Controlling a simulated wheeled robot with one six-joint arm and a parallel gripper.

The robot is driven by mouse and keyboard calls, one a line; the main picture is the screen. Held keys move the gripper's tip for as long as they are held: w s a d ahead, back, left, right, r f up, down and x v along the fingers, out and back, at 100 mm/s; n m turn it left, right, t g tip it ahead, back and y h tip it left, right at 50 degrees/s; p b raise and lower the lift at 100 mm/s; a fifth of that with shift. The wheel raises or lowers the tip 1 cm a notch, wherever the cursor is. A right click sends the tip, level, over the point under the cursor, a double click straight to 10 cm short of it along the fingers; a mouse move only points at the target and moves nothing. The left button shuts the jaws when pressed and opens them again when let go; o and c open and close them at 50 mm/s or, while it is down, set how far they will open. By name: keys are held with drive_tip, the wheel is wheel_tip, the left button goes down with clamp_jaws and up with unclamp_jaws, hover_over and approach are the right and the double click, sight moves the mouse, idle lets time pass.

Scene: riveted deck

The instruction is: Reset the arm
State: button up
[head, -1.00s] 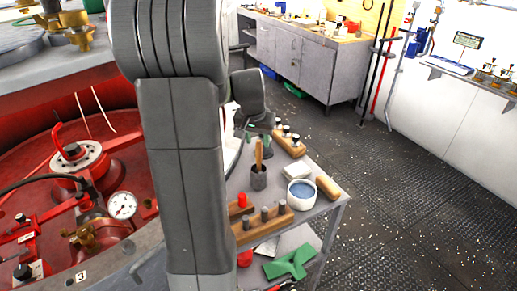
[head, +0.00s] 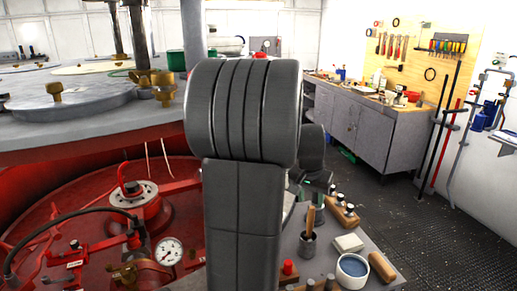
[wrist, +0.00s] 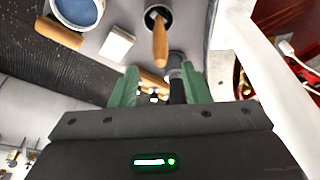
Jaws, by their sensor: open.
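My gripper (wrist: 158,86) is open, with its two green fingers apart in the wrist view. A dark post with a grey top shows between them near the right finger; I cannot tell how near it is. In the head view my dark grey arm stands upright in the middle and hides part of the small grey table (head: 375,268). The gripper end shows only partly behind the arm, above the table's far side.
The table holds a wooden-handled tool in a dark cup (head: 307,245), a white bowl with blue contents (head: 353,268), a pale block (head: 348,243) and a wooden block with knobs (head: 345,213). Red machinery with a gauge (head: 168,251) stands left. Floor is clear at right.

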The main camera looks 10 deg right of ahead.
sight(312, 208)
drive_tip(key=p+x, duration=0.1)
drive_tip(key=x, duration=0.9)
drive_tip(key=shift+d+f, duration=0.1)
drive_tip(key=shift+w+r, duration=0.1)
drive_tip(key=shift+r, duration=0.7)
